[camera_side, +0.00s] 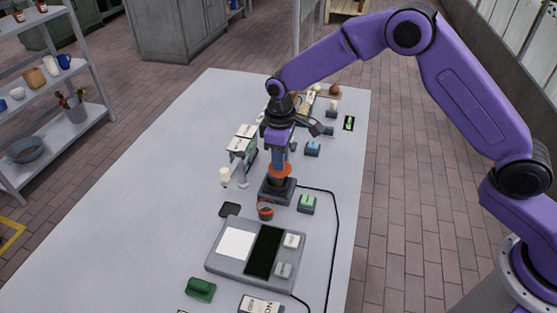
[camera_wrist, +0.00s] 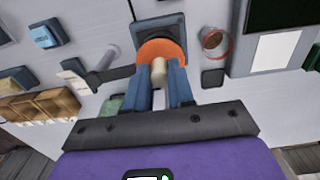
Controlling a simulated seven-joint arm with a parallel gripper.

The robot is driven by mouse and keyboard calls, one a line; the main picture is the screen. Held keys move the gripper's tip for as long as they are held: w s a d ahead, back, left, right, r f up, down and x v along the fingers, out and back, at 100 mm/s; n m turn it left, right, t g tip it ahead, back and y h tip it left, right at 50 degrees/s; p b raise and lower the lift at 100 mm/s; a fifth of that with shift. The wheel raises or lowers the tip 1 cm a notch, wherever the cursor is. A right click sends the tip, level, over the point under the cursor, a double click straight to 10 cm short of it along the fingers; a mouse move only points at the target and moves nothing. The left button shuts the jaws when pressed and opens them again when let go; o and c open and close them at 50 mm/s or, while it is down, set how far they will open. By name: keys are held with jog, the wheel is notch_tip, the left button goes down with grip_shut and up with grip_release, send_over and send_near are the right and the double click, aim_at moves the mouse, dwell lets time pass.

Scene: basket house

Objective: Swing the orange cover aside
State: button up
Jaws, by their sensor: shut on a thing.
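The orange cover (camera_side: 281,172) is a round piece over a dark square base (camera_side: 277,192) near the middle of the table. In the wrist view the orange cover (camera_wrist: 151,48) shows just past my fingertips, with part of the dark base (camera_wrist: 158,26) behind it. A pale cylindrical knob (camera_wrist: 158,72) stands out from the cover. My gripper (camera_side: 281,157) points down over the cover. In the wrist view my gripper (camera_wrist: 160,76) has its two blue fingers on either side of the knob, shut on it. The fingers hide part of the cover and whatever lies under it.
A small red-rimmed cup (camera_side: 265,210) stands close in front of the base. A grey console (camera_side: 214,262) lies nearer the camera. A green-topped block (camera_side: 306,204) and a black cable (camera_side: 336,230) are to the right. A white-topped stand (camera_side: 240,147) is close on the left.

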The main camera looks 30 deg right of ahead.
jog(key=shift+s+d, duration=0.4)
jog(key=shift+d, duration=0.35)
jog(key=shift+s+d, duration=0.35)
jog(key=shift+d, duration=0.4)
jog(key=d, duration=0.3)
jog(key=shift+s+d, duration=0.35)
jog(key=shift+s, duration=0.15)
jog(key=shift+d, duration=0.15)
